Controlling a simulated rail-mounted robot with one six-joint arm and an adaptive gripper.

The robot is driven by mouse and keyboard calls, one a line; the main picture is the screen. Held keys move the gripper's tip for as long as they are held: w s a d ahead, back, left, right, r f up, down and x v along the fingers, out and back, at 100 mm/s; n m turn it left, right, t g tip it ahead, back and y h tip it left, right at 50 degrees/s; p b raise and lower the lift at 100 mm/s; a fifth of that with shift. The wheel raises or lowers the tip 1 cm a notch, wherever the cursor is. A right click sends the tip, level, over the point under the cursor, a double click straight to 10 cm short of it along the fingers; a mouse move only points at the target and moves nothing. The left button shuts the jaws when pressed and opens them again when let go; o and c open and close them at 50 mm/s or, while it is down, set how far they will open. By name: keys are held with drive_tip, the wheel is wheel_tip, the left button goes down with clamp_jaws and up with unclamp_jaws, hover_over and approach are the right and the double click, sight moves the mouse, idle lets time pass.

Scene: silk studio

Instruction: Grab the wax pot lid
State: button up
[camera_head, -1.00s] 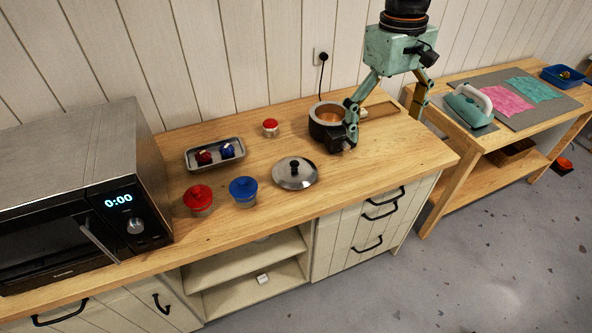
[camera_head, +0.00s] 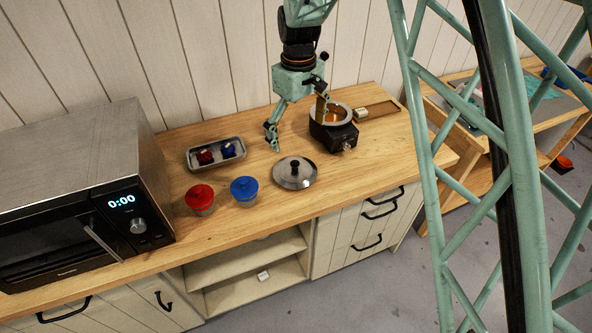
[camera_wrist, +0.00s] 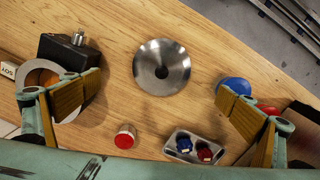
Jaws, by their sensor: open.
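The wax pot lid (camera_head: 301,179) is a round steel lid with a black knob, lying flat on the wooden counter in front of the wax pot (camera_head: 345,134). In the wrist view the lid (camera_wrist: 175,75) is at upper middle, seen from above, just beyond and between my fingertips. My gripper (camera_head: 297,122) is open and empty, above the counter behind the lid and left of the pot's opening. It also shows in the wrist view (camera_wrist: 158,97) with its fingers wide apart. Nothing touches the lid.
A red-lidded jar (camera_head: 200,196) and a blue-lidded jar (camera_head: 244,188) stand left of the lid. A metal tray (camera_head: 233,157) holds small red and blue items. A small red-topped jar (camera_wrist: 125,137) is near my gripper. A microwave (camera_head: 80,190) stands far left.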

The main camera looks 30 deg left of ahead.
sight(295, 162)
drive_tip(key=shift+s+a+f, duration=0.15)
drive_tip(key=shift+a+f, duration=0.3)
drive_tip(key=shift+a, duration=0.25)
drive_tip(key=shift+f, duration=4.3)
drive_tip(key=shift+f, duration=0.15)
drive_tip(key=shift+f+p, duration=0.55)
drive_tip(key=shift+f, duration=1.9)
